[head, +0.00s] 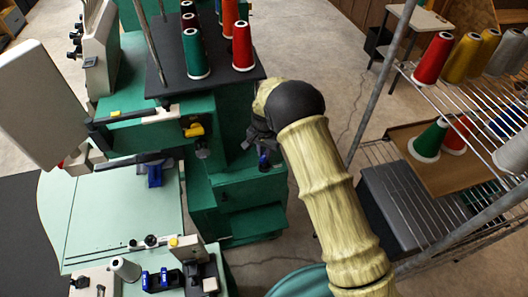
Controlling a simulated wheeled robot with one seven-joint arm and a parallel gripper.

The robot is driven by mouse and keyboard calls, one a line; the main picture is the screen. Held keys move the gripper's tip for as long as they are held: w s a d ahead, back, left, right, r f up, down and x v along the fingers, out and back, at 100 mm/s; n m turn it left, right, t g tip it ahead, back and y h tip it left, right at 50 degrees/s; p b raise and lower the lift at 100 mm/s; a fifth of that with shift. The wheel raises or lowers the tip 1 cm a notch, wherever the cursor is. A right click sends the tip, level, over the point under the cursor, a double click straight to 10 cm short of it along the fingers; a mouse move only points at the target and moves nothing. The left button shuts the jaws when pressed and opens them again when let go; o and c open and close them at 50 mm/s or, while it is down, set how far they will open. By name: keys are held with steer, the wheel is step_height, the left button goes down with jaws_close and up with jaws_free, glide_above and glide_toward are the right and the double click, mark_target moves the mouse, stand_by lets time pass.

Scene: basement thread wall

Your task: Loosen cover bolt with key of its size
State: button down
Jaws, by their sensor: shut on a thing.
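My gripper (262,148) is at the right side of the green machine (200,160), mostly hidden behind my own wrist and arm. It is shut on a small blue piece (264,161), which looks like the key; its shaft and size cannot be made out. The gripper is close to the green side housing (245,172), and I cannot tell whether the key touches it. The cover bolt cannot be made out from here.
Red and green thread cones (195,55) stand on the machine's dark top plate (160,82). A wire rack (455,100) with more cones is at the right. A pale green table (110,215) bears small blue and black parts (162,280). Floor shows between machine and rack.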

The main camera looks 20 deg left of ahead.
steer(key=n+b, duration=0.1)
steer(key=n, duration=0.3)
steer(key=shift+w+n, duration=0.1)
steer(key=shift+n, duration=0.2)
steer(key=n+b, duration=0.1)
steer(key=n, duration=0.3)
steer(key=shift+r, duration=0.15)
steer(key=shift+m, duration=0.8)
steer(key=shift+r, duration=0.1)
steer(key=shift+r+p, duration=1.6)
steer(key=shift+r, duration=1.35)
